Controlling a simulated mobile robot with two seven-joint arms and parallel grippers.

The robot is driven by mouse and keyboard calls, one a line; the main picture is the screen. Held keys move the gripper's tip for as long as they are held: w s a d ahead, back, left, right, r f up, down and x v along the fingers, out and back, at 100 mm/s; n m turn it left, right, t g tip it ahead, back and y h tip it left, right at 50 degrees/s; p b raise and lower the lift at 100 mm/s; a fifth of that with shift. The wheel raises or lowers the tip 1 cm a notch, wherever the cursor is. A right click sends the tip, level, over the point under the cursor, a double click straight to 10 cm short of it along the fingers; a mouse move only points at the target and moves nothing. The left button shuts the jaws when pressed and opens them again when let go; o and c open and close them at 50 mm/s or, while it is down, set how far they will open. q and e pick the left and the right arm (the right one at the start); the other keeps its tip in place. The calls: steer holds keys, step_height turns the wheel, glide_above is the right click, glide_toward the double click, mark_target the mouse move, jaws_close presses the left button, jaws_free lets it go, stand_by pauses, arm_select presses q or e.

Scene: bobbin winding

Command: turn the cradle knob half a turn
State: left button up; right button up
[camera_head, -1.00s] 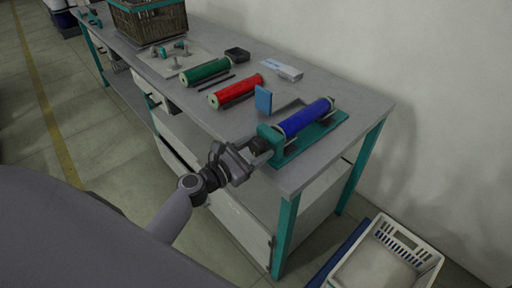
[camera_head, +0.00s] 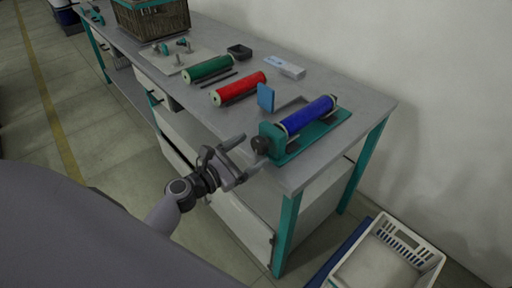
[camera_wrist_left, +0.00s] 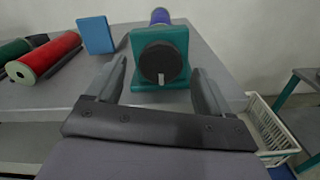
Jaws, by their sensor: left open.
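The teal cradle (camera_head: 317,136) stands at the near right end of the workbench and holds a blue bobbin (camera_head: 307,114). The dark round cradle knob (camera_head: 260,145) is on its left end. In the left wrist view the knob (camera_wrist_left: 160,62) faces me, with a pale mark at its lower edge, pointing down. My left gripper (camera_head: 248,153) is open just off the knob. In the left wrist view the open fingers (camera_wrist_left: 160,80) lie on either side of the knob, apart from it. My right gripper is not in view.
A blue block (camera_head: 265,97) stands beside the cradle. A red bobbin (camera_head: 239,88) and a green bobbin (camera_head: 207,69) lie farther back. A wicker basket (camera_head: 152,22) is at the far end. A white crate (camera_head: 437,262) is on the floor at lower right.

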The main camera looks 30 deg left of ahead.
arm_select(q)
steer(key=shift+v, duration=1.9)
steer(key=s+d+f+m+g+y+p, duration=0.1)
steer(key=s+d+f+m+g, duration=0.2)
steer(key=m, duration=1.2)
steer(key=s+d+f+m+g+y+p, duration=0.1)
steer(key=s+d+f+m+g+y, duration=0.1)
steer(key=s+f+m, duration=0.7)
steer(key=s+d+m+g, duration=0.1)
steer(key=s+d+m, duration=0.1)
steer(key=s+m, duration=0.2)
steer(key=shift+d+f+m+y, duration=0.3)
steer(key=shift+d+f+m, duration=0.1)
steer(key=shift+m, duration=1.4)
